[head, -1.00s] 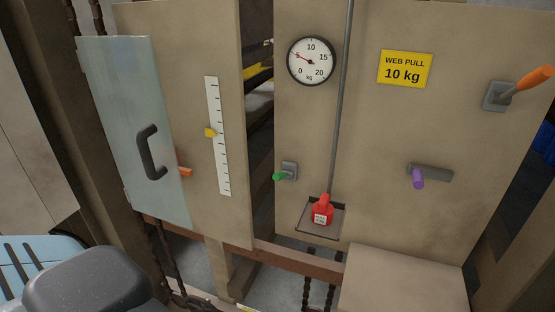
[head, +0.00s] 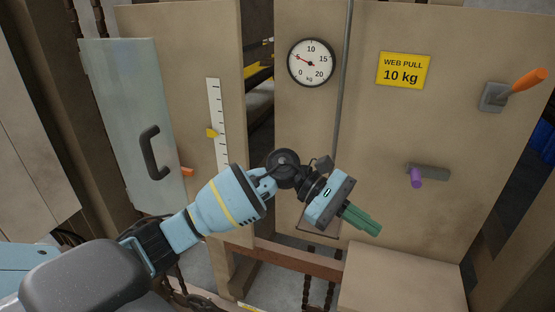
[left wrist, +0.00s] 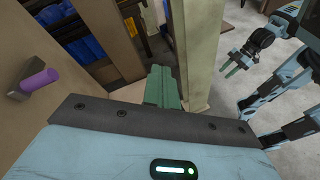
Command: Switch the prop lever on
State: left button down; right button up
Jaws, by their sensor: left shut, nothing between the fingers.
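No label marks a prop lever. An orange-handled lever (head: 527,80) on a grey mount sticks out to the upper right of the panel. A purple knob (head: 416,178) sits at the left end of a dark slotted bar, and also shows in the left wrist view (left wrist: 40,81). My left gripper (head: 368,224) is shut and empty, in front of the panel below and left of the purple knob; its fingers show in the left wrist view. The green lever is hidden behind my left arm. My right gripper (left wrist: 238,64) hangs apart, its fingers seemingly spread.
A round dial (head: 311,62) reads about 5 kg, beside a yellow "WEB PULL 10 kg" sign (head: 404,70). A scale with a yellow pointer (head: 212,132) and a door with a dark handle (head: 153,153) stand left. A box-like ledge (head: 400,275) juts out below the panel.

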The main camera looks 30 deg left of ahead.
pick_arm(q)
jog(key=w+a+r+m+t+y, duration=0.1)
jog(key=a+r+m+y, duration=0.3)
jog(key=a, duration=0.9)
jog(key=w+a+r+m+t+y, duration=0.2)
jog(key=a+r+m+y, duration=0.2)
jog(key=a+r+y, duration=0.6)
jog(key=a+r, duration=0.4)
jog(key=r, duration=0.1)
jog(key=shift+r+t, duration=0.3)
jog(key=shift+w+m, duration=0.1)
jog(key=shift+m, duration=0.2)
